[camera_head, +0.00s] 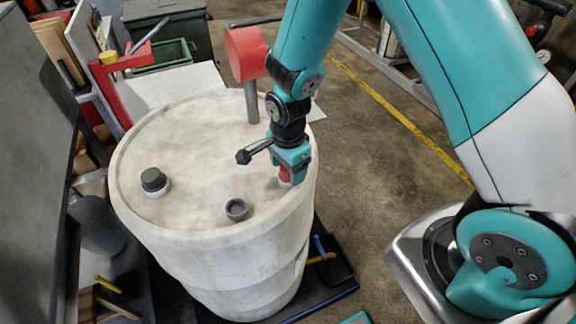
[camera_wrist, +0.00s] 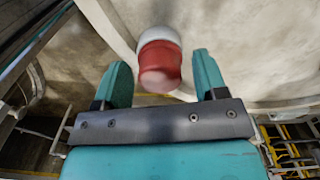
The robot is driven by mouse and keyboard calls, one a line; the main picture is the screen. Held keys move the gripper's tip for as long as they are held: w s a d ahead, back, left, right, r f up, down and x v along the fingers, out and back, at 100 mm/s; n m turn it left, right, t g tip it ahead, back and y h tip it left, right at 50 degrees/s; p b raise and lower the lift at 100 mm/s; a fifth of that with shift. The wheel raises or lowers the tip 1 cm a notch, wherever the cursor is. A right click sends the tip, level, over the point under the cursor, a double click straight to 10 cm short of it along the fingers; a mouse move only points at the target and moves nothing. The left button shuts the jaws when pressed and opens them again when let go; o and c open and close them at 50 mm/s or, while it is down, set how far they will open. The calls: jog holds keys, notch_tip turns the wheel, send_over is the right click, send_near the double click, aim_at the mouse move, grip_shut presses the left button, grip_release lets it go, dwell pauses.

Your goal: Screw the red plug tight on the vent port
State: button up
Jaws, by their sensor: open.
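The red plug (camera_head: 284,174) sits at the right edge of the top of the pale drum (camera_head: 190,238). It rests on a short whitish collar, the vent port (camera_wrist: 160,36). In the wrist view the red plug (camera_wrist: 160,66) stands between the two teal fingers, with a gap on both sides. My gripper (camera_head: 291,162) is open and reaches down over the plug from above. In the head view its fingers partly hide the plug. I cannot tell how far the plug is screwed in.
On the drum top are a black-capped port (camera_head: 154,181), an open grey collar (camera_head: 236,209) and a grey post with a red head (camera_head: 246,54). A red bracket (camera_head: 112,88) stands left behind the drum. A dark panel fills the left side.

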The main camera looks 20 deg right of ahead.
jog(key=n, duration=0.4)
jog(key=shift+n, duration=0.4)
jog(key=n, duration=0.9)
jog(key=shift+n, duration=0.4)
jog(key=n, duration=0.4)
jog(key=c, duration=1)
jog(key=m, duration=0.5)
jog(key=m, duration=0.5)
